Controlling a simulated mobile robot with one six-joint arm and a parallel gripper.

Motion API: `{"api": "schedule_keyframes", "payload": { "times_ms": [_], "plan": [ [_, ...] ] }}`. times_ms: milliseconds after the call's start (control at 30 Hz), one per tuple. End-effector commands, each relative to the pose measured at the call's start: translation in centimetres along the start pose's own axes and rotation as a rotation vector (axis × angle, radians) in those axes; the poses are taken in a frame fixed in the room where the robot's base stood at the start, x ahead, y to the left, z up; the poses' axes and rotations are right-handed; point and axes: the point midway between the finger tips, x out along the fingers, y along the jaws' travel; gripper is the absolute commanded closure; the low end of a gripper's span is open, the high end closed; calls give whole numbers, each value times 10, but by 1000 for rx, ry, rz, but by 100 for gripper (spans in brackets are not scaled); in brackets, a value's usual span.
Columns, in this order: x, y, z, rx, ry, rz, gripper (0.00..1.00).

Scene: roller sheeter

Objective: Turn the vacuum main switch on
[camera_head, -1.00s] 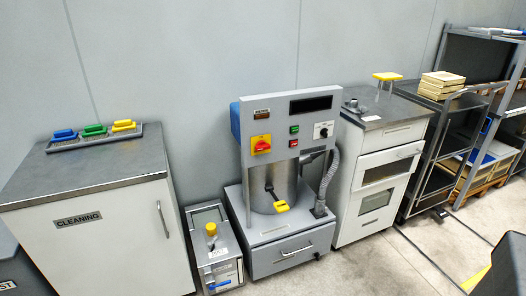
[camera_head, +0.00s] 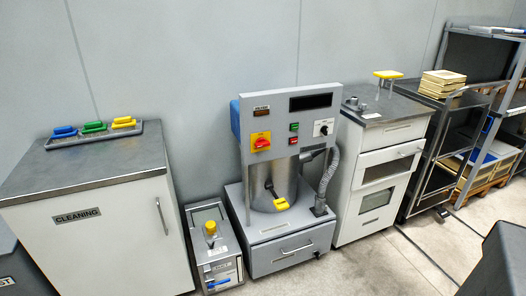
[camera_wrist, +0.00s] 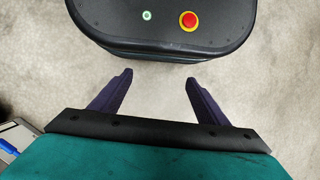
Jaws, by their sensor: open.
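A red rotary switch on a yellow plate (camera_head: 261,142) sits at the left of the grey machine's upright panel (camera_head: 328,117), in the head view. Its label is too small to read, so I cannot be sure it is the vacuum main switch. Its handle's exact setting is also hard to tell. My gripper (camera_wrist: 158,76) shows in the wrist view with its two dark fingers spread apart and nothing between them. It is over bare floor, away from the panel. The gripper is not clearly visible in the head view.
A small unit with a yellow knob (camera_head: 211,228) stands left of the machine. The cleaning cabinet (camera_head: 105,240) is further left, a drawer cabinet (camera_head: 382,180) right. A grey hose (camera_head: 328,180) hangs at the machine's right side. Front floor (camera_head: 355,262) is clear.

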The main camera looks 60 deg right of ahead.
Motion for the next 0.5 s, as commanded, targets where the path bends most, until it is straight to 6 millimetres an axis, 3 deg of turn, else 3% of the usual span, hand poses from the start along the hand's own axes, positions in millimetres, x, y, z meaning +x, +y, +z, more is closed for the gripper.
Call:
{"api": "schedule_keyframes", "payload": {
  "times_ms": [33,200,500],
  "plan": [
    [-3,7,-17,17,37,-26,31],
    [-32,24,-66,54,172,-111,31],
    [-98,80,-138,121,432,-216,31]
  ]
}}
